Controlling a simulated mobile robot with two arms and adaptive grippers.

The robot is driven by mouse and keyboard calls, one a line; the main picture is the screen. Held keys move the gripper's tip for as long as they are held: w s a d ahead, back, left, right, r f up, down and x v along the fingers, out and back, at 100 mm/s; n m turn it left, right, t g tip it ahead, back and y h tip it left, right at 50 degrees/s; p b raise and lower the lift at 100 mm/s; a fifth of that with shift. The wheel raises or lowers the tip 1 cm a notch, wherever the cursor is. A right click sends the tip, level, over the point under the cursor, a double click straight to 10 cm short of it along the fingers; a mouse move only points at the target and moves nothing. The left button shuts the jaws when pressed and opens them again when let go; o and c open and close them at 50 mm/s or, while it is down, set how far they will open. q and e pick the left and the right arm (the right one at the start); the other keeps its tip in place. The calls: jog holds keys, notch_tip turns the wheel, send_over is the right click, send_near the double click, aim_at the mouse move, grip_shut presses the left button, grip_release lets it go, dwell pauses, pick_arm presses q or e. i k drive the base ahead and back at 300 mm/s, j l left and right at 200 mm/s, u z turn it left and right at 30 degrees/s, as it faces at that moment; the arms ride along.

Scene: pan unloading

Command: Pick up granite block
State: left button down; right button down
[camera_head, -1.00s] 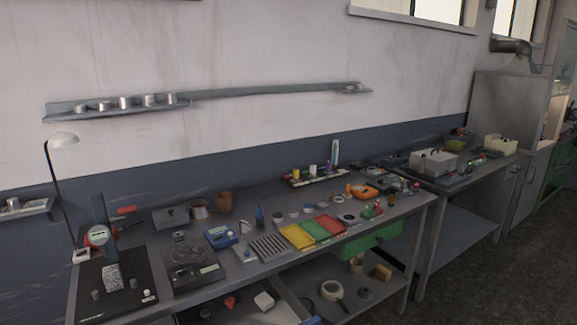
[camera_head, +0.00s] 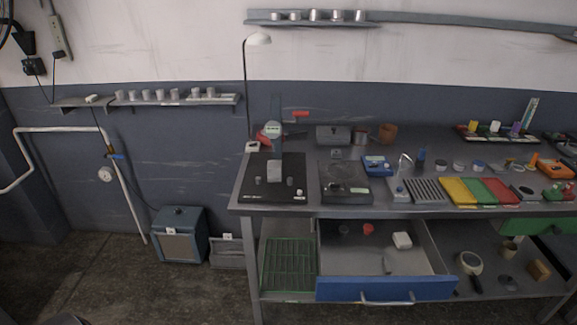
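A small upright grey block (camera_head: 274,168), which looks like the granite block, stands on a black plate (camera_head: 254,186) at the left end of the workbench. Its speckled surface is hard to make out at this size. A dial gauge stand (camera_head: 272,129) rises just behind it. Small grey cylinders (camera_head: 290,181) stand beside it on the plate. Neither of my grippers is in view.
The workbench (camera_head: 240,203) has an open blue-fronted drawer (camera_head: 386,290) sticking out below. A lamp (camera_head: 259,39) rises behind its left end. A blue box (camera_head: 180,236) sits on the floor at left, where floor is free.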

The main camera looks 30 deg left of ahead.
aim_at(274, 167)
jog(key=j+z, duration=0.45)
jog(key=j, duration=2.65)
jog(key=i, duration=0.05)
